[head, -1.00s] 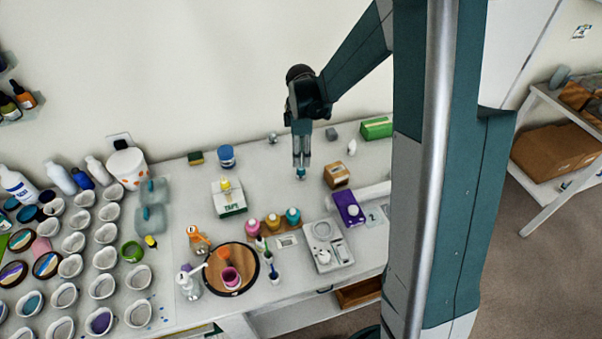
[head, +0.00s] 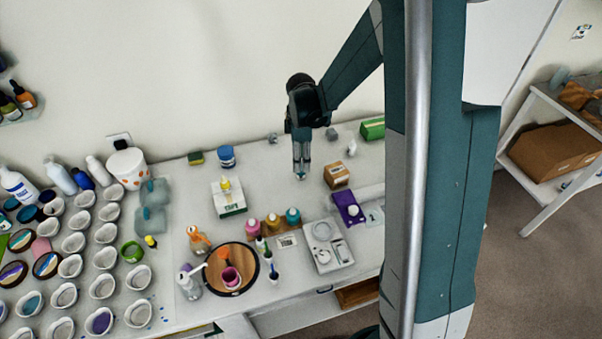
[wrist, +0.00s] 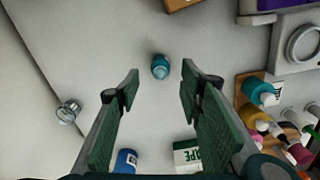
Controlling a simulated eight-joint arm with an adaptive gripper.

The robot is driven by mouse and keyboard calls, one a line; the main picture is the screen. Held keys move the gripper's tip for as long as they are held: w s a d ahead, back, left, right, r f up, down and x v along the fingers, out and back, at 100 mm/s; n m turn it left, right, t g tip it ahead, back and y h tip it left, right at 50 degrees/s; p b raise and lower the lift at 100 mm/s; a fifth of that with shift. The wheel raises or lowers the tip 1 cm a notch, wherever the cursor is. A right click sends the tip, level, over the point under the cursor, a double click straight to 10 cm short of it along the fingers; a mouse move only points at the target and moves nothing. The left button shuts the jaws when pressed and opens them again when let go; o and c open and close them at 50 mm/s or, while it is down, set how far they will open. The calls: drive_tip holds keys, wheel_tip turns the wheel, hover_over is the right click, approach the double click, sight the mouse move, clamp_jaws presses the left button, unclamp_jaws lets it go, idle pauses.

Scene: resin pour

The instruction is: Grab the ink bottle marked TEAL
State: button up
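A small teal bottle (wrist: 160,67) stands on the white table, between and beyond my fingers in the wrist view; no lettering on it is legible. In the head view this bottle (head: 300,176) shows just under my fingertips, partly hidden by them. A second teal bottle (wrist: 260,91) is in the wooden holder beside a yellow and a pink one; it also shows in the head view (head: 293,216). Its marking is not readable either. My gripper (wrist: 160,80) is open and empty, pointing down above the first bottle; in the head view the fingers (head: 301,168) look narrow.
A cardboard box (head: 337,176) and a purple box (head: 347,208) stand to the right. A white-and-green box (head: 229,198) and a blue jar (head: 226,156) are to the left. A clear glass stopper-like item (wrist: 69,111) lies left in the wrist view. The table around the bottle is clear.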

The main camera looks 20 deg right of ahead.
drive_tip(key=shift+f, duration=2.55)
drive_tip(key=c, duration=1)
